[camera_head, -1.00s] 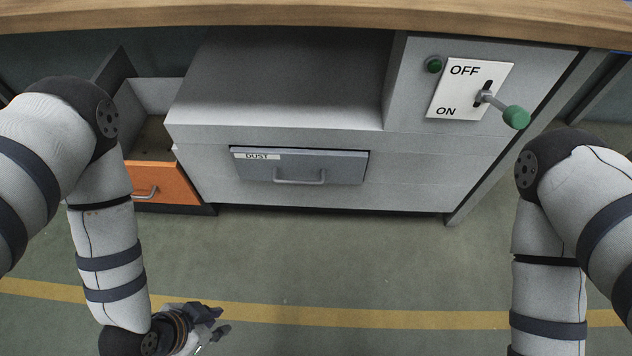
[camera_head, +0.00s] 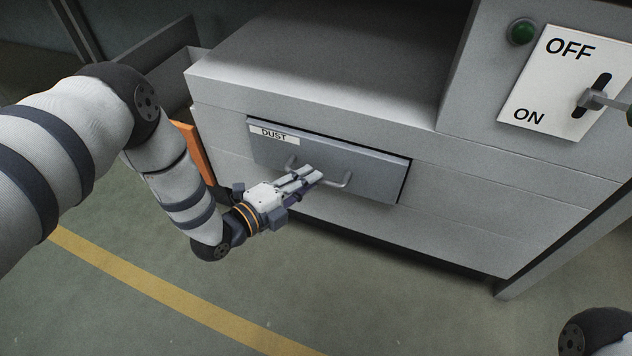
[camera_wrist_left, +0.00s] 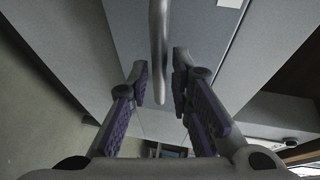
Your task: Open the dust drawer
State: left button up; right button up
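The dust drawer (camera_head: 375,175) is a grey front with a white DUST label, set in the grey machine; dark gaps show along its top and right edges. Its bar handle (camera_head: 345,182) is partly hidden by my left gripper (camera_head: 312,176), which is at the handle from the lower left. In the left wrist view the handle (camera_wrist_left: 158,35) runs down between the two separated fingertips of my left gripper (camera_wrist_left: 160,75); the fingers do not look closed on it. My right gripper is not in view.
An orange drawer (camera_head: 190,145) stands out at the machine's left, partly behind my left arm. A green button (camera_head: 522,32) and an OFF/ON switch plate (camera_head: 555,80) are at the upper right. The floor (camera_head: 380,290) in front is clear.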

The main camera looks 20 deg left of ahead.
pick_arm(q)
jog(key=shift+b+x, duration=0.3)
jog(key=shift+x, duration=1)
grip_shut()
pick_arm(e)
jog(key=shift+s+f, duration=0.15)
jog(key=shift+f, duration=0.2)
